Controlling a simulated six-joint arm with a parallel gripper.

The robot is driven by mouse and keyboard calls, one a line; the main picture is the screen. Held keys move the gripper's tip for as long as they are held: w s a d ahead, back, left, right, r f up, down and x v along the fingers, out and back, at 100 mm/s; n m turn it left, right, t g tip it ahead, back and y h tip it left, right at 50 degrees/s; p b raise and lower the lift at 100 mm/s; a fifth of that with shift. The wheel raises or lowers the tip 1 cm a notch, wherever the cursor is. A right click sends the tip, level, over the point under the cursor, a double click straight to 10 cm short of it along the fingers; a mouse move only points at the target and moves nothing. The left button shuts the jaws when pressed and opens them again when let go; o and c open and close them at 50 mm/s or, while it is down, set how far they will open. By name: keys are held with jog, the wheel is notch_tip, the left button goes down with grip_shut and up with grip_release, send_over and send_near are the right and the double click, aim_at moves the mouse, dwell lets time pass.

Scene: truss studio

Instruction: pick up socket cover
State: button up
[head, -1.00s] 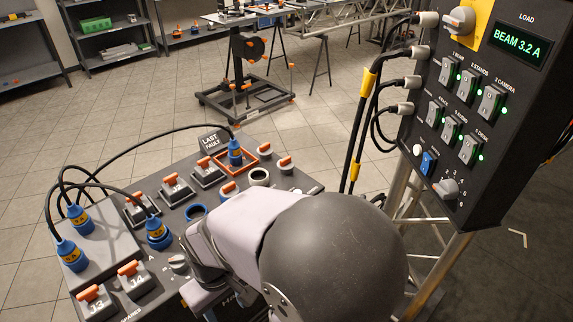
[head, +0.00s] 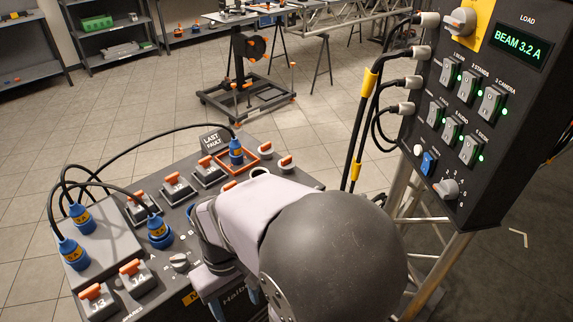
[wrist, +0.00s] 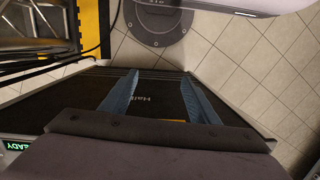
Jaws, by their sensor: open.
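The panel (head: 100,175) carries several dark square socket covers with orange tabs; one (head: 175,187) is near its middle, another (head: 143,208) further left. Two small round caps with orange tabs (head: 265,150) (head: 287,164) sit at its right end. I cannot tell which one is the socket cover meant. My gripper (wrist: 160,76) is open and empty in the wrist view, its two blue fingers wide apart over the dark front face of the panel. In the head view, my arm hides most of the gripper and the panel's right middle.
Blue plugs with cables stand on the panel, one (head: 236,152) inside an orange frame, one (head: 159,233) beside the raised grey box (head: 103,240). A switch box (head: 470,110) on a truss stands at the right, black cables hanging beside it.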

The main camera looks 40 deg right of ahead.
jog(key=w+d+r+m+p, duration=0.2)
jog(key=w+d, duration=0.2)
jog(key=w+d+r+m+h+p, duration=0.1)
jog(key=w+d+r+m+p, duration=0.2)
jog(key=w+d, duration=0.2)
jog(key=w+d+r+m+p, duration=0.2)
jog(key=w+d+r, duration=0.1)
jog(key=w+d, duration=0.1)
jog(key=shift+w+d+r+m+h, duration=0.2)
jog(key=shift+d+m+h, duration=0.15)
jog(key=shift+d, duration=0.2)
jog(key=w+d+r+m+h+p, duration=0.1)
jog(key=w+d+m+h+p, duration=0.1)
jog(key=w+d+m+p, duration=0.55)
jog(key=m+t+h, duration=0.1)
jog(key=m+h, duration=0.1)
send_over(286, 158)
jog(key=a, duration=0.3)
jog(key=shift+d+y, duration=0.2)
jog(key=shift+y, duration=0.05)
jog(key=shift+p+x, duration=2.2)
jog(key=shift+x, duration=1.5)
jog(key=c, duration=0.9)
